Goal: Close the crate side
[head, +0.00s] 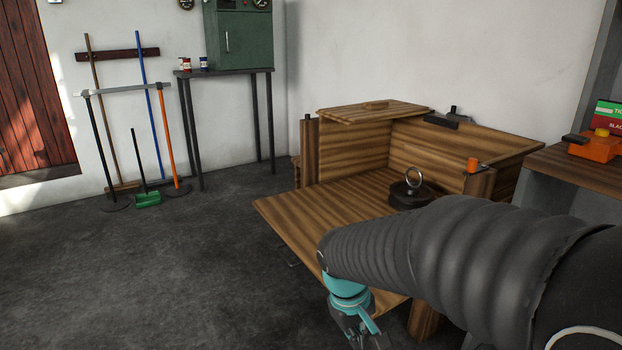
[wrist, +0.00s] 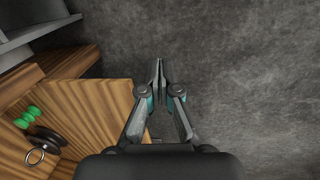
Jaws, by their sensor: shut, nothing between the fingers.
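The wooden crate (head: 425,150) stands right of centre in the head view. Its side panel (head: 300,212) is folded down and open, reaching out toward the left and front; in the wrist view the panel (wrist: 100,110) lies left of my gripper. My gripper (head: 362,335) is low at the bottom of the head view, beside the panel's near edge and partly cut off by the frame. In the wrist view my gripper (wrist: 159,64) has its fingertips together, empty, over bare floor. My arm hides part of the panel and the crate's near side.
A black weight with a ring (head: 408,193) sits in the crate near the opening. A small wooden lid (head: 365,109) lies on the crate's back left. A bench (head: 575,172) with an orange device stands right. Open floor (head: 150,270) lies left; tools and a green cabinet (head: 240,45) are behind.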

